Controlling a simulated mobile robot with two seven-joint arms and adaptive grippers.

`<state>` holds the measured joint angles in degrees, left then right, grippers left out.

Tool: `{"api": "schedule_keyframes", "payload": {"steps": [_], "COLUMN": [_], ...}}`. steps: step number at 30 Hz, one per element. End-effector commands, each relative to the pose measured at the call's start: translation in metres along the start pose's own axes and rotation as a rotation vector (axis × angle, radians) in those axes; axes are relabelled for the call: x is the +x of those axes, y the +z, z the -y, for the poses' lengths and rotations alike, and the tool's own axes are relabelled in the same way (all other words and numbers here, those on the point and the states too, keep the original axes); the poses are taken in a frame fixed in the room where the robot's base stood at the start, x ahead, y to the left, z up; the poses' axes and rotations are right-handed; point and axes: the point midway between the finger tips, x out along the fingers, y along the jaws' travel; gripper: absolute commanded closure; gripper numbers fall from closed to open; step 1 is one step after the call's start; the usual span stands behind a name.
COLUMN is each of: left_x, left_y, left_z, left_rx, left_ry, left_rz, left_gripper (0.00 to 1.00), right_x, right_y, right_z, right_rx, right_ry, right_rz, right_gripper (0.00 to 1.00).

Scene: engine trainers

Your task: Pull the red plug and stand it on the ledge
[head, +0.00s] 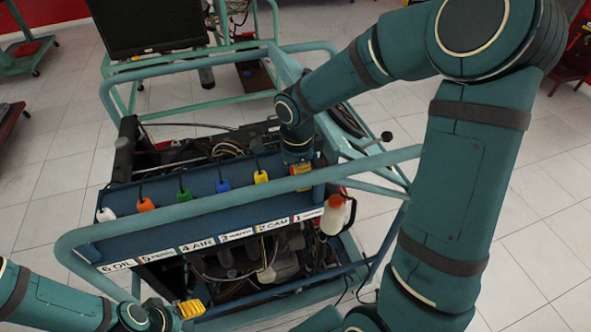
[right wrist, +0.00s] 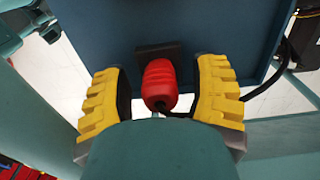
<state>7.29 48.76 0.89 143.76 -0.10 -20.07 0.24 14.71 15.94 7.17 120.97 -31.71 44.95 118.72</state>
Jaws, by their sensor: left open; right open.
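The red plug (right wrist: 160,86) sits at a black socket plate (right wrist: 152,53) on the blue panel in the right wrist view. My right gripper (right wrist: 162,92) is open, with one yellow finger on each side of the plug and a visible gap to each. In the head view the right gripper (head: 302,172) is over the right end of the blue panel (head: 200,209), and it hides the red plug there. My left gripper (head: 188,309) is at the lower left, in front of the frame, open and empty. I cannot tell which surface is the ledge.
White (head: 105,214), orange (head: 146,204), green (head: 184,194), blue (head: 223,185) and yellow (head: 261,177) plugs line the panel. A teal tube rail (head: 225,199) crosses in front. A white bottle with an orange cap (head: 335,215) hangs at the right. Tiled floor lies around.

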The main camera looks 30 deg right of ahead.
Motion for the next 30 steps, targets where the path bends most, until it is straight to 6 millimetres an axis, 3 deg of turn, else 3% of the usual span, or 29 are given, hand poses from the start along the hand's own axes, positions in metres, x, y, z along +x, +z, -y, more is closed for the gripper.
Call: {"api": "schedule_keyframes", "payload": {"steps": [12, 13, 18, 30], "left_x": [0.0038, 0.0038, 0.0037, 0.0024], "left_y": [0.0003, 0.0003, 0.0003, 0.0002], "left_z": [0.0014, 0.0014, 0.0014, 0.0009], "left_rx": [0.0, 0.0, 0.0, 0.0], "left_ry": [0.0, 0.0, 0.0, 0.0], "left_rz": [0.0, 0.0, 0.0, 0.0], "left_gripper": [0.33, 0.33, 0.33, 0.33], "right_x": [-0.0001, -0.0001, 0.0, -0.0019], "right_y": [-0.0001, -0.0001, 0.0, 0.0], "right_z": [0.0001, 0.0001, 0.0001, -0.0002], "right_rx": [0.0, 0.0, 0.0, 0.0], "right_ry": [0.0, 0.0, 0.0, 0.001], "right_rz": [0.0, 0.0, 0.0, 0.0], "right_gripper": [0.4, 0.45, 1.0, 1.0]}}
